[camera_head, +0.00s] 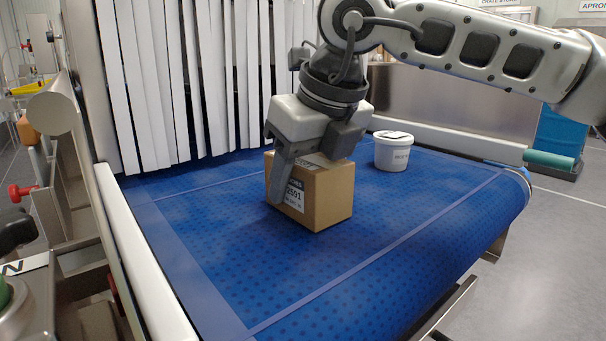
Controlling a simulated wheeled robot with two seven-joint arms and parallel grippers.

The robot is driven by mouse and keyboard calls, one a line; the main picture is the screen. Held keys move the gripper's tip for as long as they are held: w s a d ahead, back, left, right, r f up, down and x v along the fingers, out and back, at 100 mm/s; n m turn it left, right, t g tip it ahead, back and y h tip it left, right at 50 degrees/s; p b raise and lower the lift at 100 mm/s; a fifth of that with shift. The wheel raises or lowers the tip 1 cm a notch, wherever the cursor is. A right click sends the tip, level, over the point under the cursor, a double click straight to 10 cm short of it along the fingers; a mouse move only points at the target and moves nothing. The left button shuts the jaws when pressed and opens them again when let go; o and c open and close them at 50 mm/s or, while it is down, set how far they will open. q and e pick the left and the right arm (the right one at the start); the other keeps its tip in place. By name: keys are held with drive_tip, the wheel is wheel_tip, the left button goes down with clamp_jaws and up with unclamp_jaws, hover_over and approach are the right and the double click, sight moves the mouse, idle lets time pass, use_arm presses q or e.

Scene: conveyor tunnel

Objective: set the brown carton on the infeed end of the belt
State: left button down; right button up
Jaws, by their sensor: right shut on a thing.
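The brown carton (327,199) is at the middle of the blue belt (400,262), upright, with a white printed label on its left face. My right gripper (301,172) comes down from above and is shut on the carton, one finger across the labelled face. The other finger is hidden behind the carton. The carton's base appears at the belt surface; I cannot tell whether it bears on it. My left gripper is not in view.
A white lidded tub (393,153) stands on the belt behind and right of the carton. White strip curtains (170,80) hang at the tunnel mouth. A pale side rail (140,262) runs along the belt's left edge. The belt's front is clear.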

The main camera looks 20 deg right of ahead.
drive_tip(key=shift+f, duration=0.25)
drive_tip(key=o, duration=1.4)
drive_tip(key=shift+r, duration=0.1)
drive_tip(key=shift+r, duration=0.45)
drive_tip(key=p+v, duration=0.1)
drive_tip(key=v, duration=1)
drive_tip(key=shift+s+r, duration=0.2)
